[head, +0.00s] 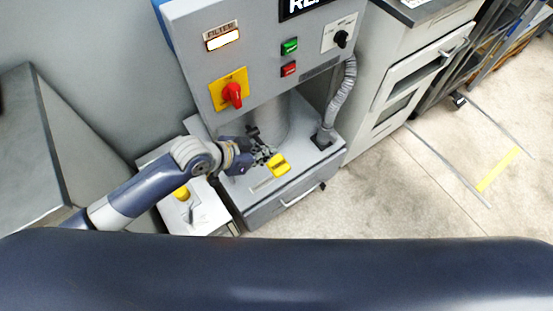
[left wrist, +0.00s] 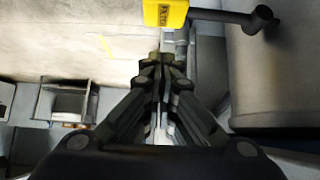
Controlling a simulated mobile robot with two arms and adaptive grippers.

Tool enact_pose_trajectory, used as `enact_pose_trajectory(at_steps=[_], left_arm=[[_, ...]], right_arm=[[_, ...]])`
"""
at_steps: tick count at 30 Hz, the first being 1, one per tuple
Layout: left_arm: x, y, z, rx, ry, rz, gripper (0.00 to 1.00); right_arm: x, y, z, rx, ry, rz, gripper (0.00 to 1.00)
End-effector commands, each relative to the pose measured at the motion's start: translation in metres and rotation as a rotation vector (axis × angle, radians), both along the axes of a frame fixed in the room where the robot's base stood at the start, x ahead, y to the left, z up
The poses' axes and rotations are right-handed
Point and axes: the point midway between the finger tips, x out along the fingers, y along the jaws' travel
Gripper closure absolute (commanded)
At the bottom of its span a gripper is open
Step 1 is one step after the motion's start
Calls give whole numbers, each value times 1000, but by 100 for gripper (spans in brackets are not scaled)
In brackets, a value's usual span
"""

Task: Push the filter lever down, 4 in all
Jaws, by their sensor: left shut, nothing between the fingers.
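The filter lever has a yellow labelled part (head: 279,165) above the grey machine base. In the left wrist view its yellow block (left wrist: 165,13) is at the top edge, with a dark bar and a round-ended knob (left wrist: 258,20) reaching to the right. My left gripper (head: 266,156) is just left of the yellow part, and its closed fingertips (left wrist: 162,62) point toward the block from below in the left wrist view. The fingers are together and hold nothing. I cannot tell whether they touch the lever. My right gripper is not in view.
The machine's front panel has a lit FILTER lamp (head: 222,38), a red rotary switch (head: 233,95), a green button (head: 289,46) and a red button (head: 289,69). A grey column (head: 266,115) stands close behind my gripper. A ribbed hose (head: 342,95) is to the right. Open floor lies beyond.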

Motion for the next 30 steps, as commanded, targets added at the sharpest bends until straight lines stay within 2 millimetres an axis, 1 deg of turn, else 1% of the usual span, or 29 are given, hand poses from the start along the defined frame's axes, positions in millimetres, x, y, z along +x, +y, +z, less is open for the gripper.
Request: enact_pose_trajectory(at_steps=[1, 3, 8, 9, 12, 15, 20, 30], left_arm=[[5, -8, -8, -2, 1, 1, 100], [10, -16, -18, -2, 2, 0, 100], [23, -32, -38, -1, 0, 1, 100], [22, -32, -46, 2, 3, 1, 100], [22, -31, -61, 2, 3, 0, 100], [22, -31, -71, 0, 1, -1, 100], [22, -31, -78, 0, 0, 0, 100], [22, -31, -78, 1, -2, -1, 100]], right_arm=[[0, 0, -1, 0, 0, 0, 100], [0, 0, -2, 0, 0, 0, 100], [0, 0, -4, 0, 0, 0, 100], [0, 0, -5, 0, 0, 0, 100], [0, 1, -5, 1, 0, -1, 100], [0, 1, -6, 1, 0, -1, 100], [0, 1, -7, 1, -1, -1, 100], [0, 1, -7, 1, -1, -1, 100]])
